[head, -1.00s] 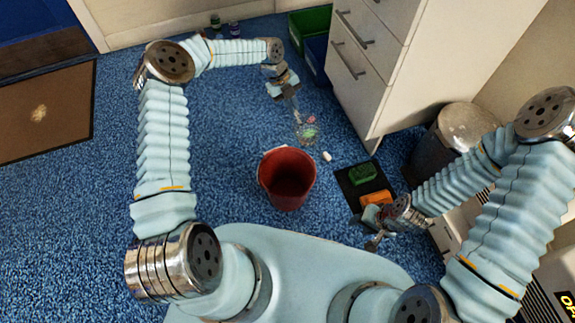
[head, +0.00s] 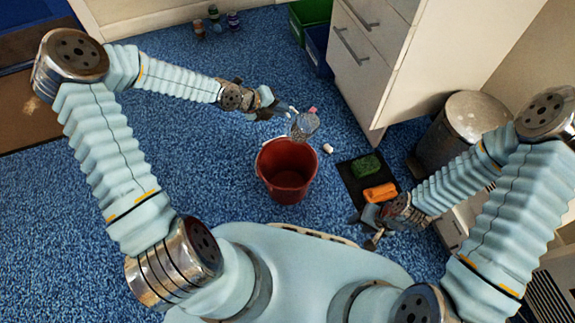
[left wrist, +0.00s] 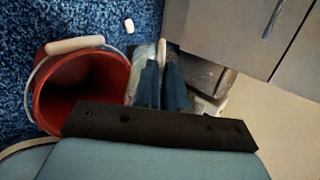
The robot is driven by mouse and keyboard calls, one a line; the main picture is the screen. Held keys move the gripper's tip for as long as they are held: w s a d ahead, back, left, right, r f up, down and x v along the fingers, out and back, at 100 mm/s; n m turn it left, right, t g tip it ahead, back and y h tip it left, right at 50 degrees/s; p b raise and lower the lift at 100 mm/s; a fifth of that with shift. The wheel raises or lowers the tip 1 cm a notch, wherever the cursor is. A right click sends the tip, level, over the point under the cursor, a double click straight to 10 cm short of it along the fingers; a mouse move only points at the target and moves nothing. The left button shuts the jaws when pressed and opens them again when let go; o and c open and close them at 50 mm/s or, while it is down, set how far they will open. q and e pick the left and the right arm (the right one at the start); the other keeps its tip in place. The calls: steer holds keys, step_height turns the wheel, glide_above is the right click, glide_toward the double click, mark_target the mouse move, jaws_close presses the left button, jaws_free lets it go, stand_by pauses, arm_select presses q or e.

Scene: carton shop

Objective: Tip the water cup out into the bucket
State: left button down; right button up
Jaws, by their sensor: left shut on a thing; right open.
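A clear cup (head: 304,127) is held by my left gripper (head: 289,112) just above the far right rim of the red bucket (head: 287,188). The gripper is shut on the cup. The cup's exact tilt and any water in it are hard to tell. In the left wrist view, the fingers (left wrist: 163,82) partly hide the cup (left wrist: 143,62), and the bucket (left wrist: 115,68) is just left of it. The bucket stands upright on the floor and looks empty inside. My right gripper (head: 372,228) is open and empty, near an orange block.
A dark mat (head: 352,185) holds a green block (head: 366,166) and the orange block (head: 380,193). A small white object (head: 328,148) lies by the bucket. A drawer cabinet (head: 365,80) and a metal bin (head: 462,130) stand at right. The blue floor left of the bucket is clear.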

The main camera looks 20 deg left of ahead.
arm_select(q)
steer(key=shift+s+a+f+m+t+h+b, duration=0.25)
steer(key=shift+s+f+t+b, duration=0.35)
steer(key=shift+b, duration=0.55)
steer(key=shift+s+a+f+m+t+h+b, duration=0.1)
steer(key=shift+s+f+t+h+b, duration=0.25)
steer(key=shift+t+b, duration=0.6)
steer(key=shift+s+f+b, duration=0.1)
steer(key=shift+s+b, duration=0.05)
steer(key=shift+b, duration=0.3)
steer(key=shift+s+a+m+t+h+b, duration=0.15)
steer(key=shift+s+a+t+h, duration=0.15)
steer(key=shift+s, duration=0.4)
steer(key=shift+s+a+m+t+h+b, duration=0.1)
steer(key=shift+s+t+h+b, duration=0.2)
steer(key=shift+s, duration=0.35)
steer(key=shift+s+f+t+b, duration=0.2)
steer(key=shift+f+t+b, duration=0.2)
steer(key=shift+b, duration=0.85)
steer(key=shift+s+a+f, duration=0.1)
steer(key=shift+f+t+b, duration=0.1)
steer(key=shift+t+b, duration=0.15)
steer(key=shift+b, duration=0.05)
